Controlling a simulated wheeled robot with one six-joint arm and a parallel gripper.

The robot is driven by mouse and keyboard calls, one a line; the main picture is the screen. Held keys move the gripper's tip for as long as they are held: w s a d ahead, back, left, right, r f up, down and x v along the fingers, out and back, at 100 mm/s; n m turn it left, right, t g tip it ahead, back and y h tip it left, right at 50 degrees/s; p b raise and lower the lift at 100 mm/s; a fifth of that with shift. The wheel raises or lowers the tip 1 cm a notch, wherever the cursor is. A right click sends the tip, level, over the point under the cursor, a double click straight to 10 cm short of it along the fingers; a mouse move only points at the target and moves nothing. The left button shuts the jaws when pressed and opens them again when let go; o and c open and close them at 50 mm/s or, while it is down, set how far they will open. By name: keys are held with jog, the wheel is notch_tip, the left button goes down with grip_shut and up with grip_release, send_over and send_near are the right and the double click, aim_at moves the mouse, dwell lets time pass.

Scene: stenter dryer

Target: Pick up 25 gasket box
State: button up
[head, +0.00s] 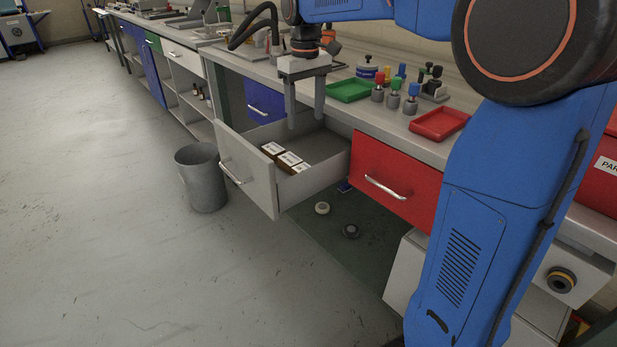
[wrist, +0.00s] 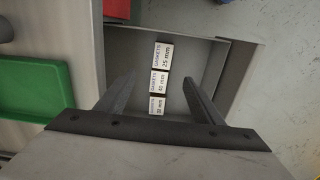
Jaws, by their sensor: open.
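The 25 mm gasket box (wrist: 162,57) has a white label and lies in the open grey drawer (head: 247,184). It is the top box of a row of three in the wrist view. In the head view it appears to be the right-hand box (head: 300,168). The 40 mm box (wrist: 159,84) is beside it, then a third box (wrist: 157,106) whose size is hard to read. My gripper (head: 305,122) is open and empty, above the drawer. In the wrist view its fingers (wrist: 159,84) point down at the row, with the 25 mm box just beyond the tips.
A red drawer (head: 395,184) is shut beside the open one. On the bench are a green tray (head: 349,90), a red tray (head: 439,123) and several knobbed gauges. A grey bin (head: 202,178) stands on the floor at left. The drawer's back part looks empty.

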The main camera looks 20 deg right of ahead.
send_over(305, 167)
jog(key=f, duration=1.1)
jog(key=shift+s+f, duration=0.25)
jog(key=shift+s, duration=0.15)
jog(key=f, duration=0.4)
jog(key=shift+s+a, duration=0.2)
jog(key=shift+s, duration=0.15)
jog(key=shift+f, duration=0.7)
jog(key=shift+c, duration=0.2)
jog(key=c, duration=1.1)
